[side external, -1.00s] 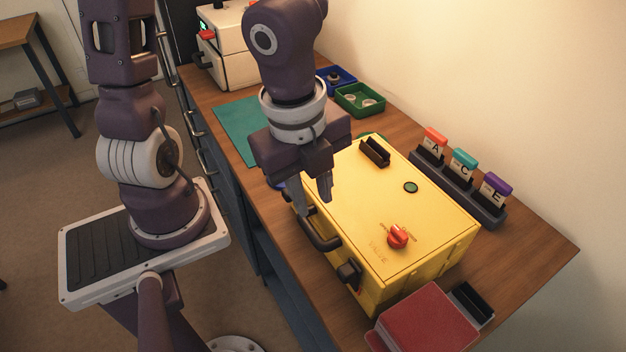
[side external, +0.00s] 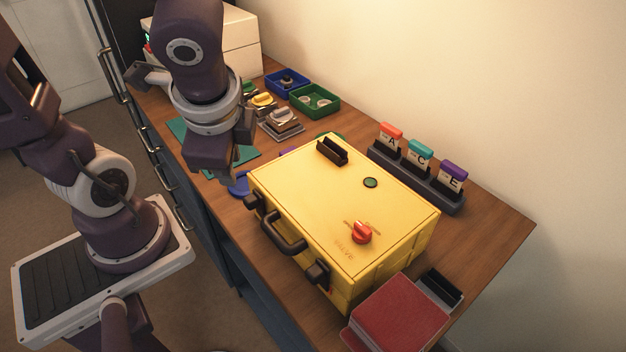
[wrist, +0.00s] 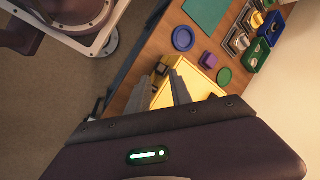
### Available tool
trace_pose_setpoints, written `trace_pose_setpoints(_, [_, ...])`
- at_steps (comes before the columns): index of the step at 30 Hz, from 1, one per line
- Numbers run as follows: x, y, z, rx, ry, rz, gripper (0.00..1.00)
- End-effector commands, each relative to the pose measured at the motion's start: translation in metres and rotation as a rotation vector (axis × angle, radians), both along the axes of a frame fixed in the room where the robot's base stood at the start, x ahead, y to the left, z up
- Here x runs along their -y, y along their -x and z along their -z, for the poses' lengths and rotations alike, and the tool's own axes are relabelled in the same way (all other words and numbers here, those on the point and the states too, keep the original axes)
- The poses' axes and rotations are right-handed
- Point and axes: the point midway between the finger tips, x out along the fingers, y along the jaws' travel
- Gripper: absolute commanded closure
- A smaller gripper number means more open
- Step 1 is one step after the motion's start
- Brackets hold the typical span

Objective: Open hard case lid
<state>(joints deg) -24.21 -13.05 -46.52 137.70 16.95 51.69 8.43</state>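The yellow hard case (side external: 300,195) lies on the wooden bench with its lid down. A black handle (side external: 284,236) is on its front side, with a black latch at the left (side external: 253,201) and another at the right (side external: 318,273); I cannot tell whether they are undone. A red valve knob (side external: 362,232) sits on the lid. My gripper (wrist: 160,78) is empty, with its fingers apart, in the wrist view, and part of the yellow case (wrist: 200,85) shows beyond them.
A rack (side external: 418,180) of lettered tabs stands behind the case. A red-topped box (side external: 398,312) lies at its right end. Blue (side external: 287,83) and green (side external: 315,101) trays, a teal mat (side external: 190,140) and a blue round dish (wrist: 183,38) lie beyond its left end.

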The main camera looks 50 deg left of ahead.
Motion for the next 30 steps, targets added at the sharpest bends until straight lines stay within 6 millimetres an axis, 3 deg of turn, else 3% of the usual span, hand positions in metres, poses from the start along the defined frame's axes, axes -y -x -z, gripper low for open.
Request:
trace_pose_setpoints(3, [-0.006,0.009,-0.031,0.227,0.153,-0.282,0.74])
trace_pose_setpoints(6, [-0.005,0.016,-0.052,0.357,0.347,-0.45,0.74])
trace_pose_setpoints(9, [-0.003,0.021,-0.066,0.419,0.497,-0.544,0.74])
trace_pose_setpoints(13, [-0.001,0.021,-0.07,0.42,0.583,-0.638,0.74])
trace_pose_setpoints(17, [0.009,0.01,-0.056,0.337,0.596,-0.933,0.74])
trace_pose_setpoints(21, [0.028,-0.004,-0.028,0.32,0.499,-1.372,0.74])
trace_pose_setpoints(27, [0.062,-0.015,0.02,0.562,0.327,-1.877,0.74])
trace_pose_setpoints(30, [0.074,-0.016,0.039,0.716,0.305,-2.027,0.74])
